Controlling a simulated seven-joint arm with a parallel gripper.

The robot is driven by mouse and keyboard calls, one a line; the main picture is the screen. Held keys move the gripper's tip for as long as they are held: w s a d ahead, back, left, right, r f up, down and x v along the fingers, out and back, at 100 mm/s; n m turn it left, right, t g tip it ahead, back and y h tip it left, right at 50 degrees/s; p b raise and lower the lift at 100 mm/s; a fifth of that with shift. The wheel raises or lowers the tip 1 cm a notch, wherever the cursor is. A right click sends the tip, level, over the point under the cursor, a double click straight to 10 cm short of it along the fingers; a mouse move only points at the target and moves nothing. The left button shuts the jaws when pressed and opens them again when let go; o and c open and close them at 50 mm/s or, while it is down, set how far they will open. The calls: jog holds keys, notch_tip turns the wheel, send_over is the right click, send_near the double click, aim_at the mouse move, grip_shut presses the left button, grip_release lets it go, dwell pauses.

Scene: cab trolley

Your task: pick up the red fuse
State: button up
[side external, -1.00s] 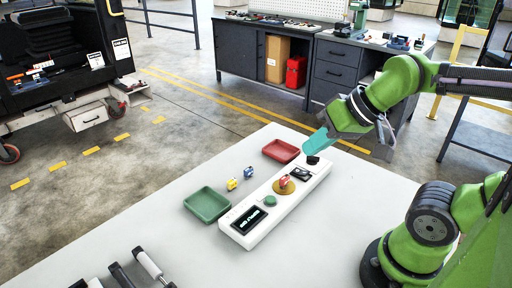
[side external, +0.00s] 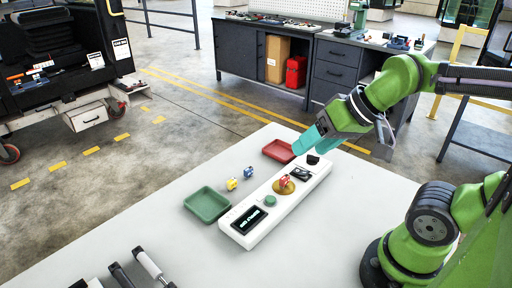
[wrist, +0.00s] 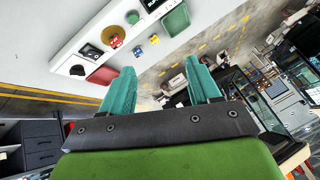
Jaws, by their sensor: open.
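The red fuse (side external: 284,182) sits on the round gold pad of the white device (side external: 262,225). In the wrist view the red fuse (wrist: 116,40) shows on the same pad, up and left of my fingers. A blue fuse (side external: 248,171) and a yellow fuse (side external: 232,184) lie on the table left of the device.
A green tray (side external: 207,205) lies left of the device and a red tray (side external: 281,151) lies near its far end. Grey-and-black cylindrical items (side external: 148,268) are at the table's front left. The table right of the device is clear up to my base.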

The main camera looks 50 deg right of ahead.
jog(key=w+d+f+g+h, duration=0.1)
jog(key=w+d+f+g, duration=0.25)
jog(key=w, duration=0.35)
jog(key=n+g+h, duration=0.1)
jog(key=n+g, duration=0.3)
send_near(285, 177)
notch_tip(285, 177, down, 10)
jog(key=shift+s+f, duration=0.1)
jog(key=shift+s, duration=0.05)
